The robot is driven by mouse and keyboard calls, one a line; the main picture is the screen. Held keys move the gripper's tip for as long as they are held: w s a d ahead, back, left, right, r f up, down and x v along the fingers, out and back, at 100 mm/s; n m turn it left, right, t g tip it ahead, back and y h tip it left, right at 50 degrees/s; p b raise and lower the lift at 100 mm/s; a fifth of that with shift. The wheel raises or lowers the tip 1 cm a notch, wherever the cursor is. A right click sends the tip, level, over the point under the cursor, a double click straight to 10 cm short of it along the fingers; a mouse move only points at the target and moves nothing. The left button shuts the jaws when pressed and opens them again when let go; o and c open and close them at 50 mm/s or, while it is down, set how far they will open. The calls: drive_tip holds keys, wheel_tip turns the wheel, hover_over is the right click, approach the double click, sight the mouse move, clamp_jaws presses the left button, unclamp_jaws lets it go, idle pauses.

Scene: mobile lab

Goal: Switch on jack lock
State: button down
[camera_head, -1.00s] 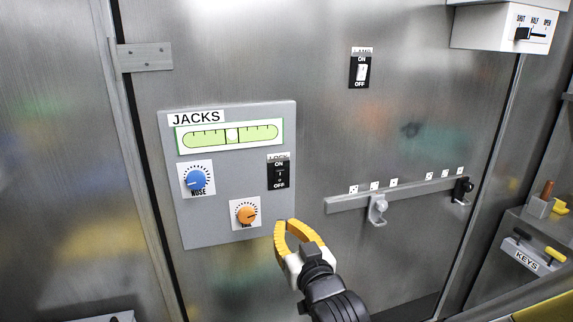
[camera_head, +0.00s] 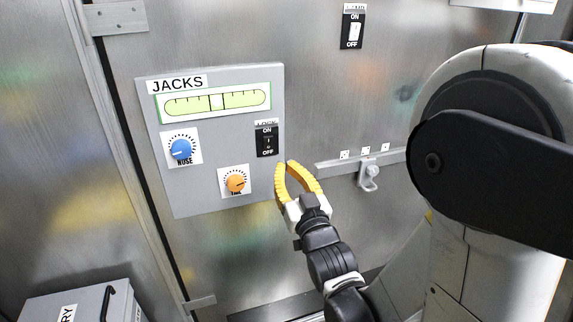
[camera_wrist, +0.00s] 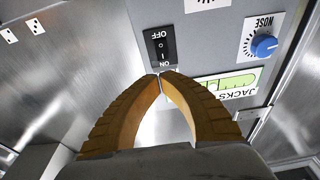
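The jack lock switch (camera_head: 266,140) is a black rocker with ON at the top and OFF at the bottom, on the right side of the grey JACKS panel (camera_head: 210,205). It also shows, upside down, in the wrist view (camera_wrist: 161,47). My gripper (camera_head: 285,166) has yellow curved fingers that meet at the tips. It is empty, just below and right of the switch in the head view. In the wrist view the fingertips (camera_wrist: 160,76) appear close to the switch's ON end. I cannot tell whether they touch it.
The panel also bears a green level gauge (camera_head: 215,103), a blue NOSE knob (camera_head: 180,150) and an orange knob (camera_head: 235,183). Another ON/OFF switch (camera_head: 353,28) is above right. A metal rail with a latch (camera_head: 368,175) lies right. A grey box (camera_head: 75,305) stands lower left.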

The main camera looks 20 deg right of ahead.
sight(272, 137)
drive_tip(key=w, duration=0.3)
drive_tip(key=w+r, duration=0.1)
drive_tip(key=w, duration=0.3)
drive_tip(key=w+r, duration=0.1)
drive_tip(key=w, duration=0.2)
drive_tip(key=shift+w+p, duration=0.15)
drive_tip(key=shift+p, duration=0.25)
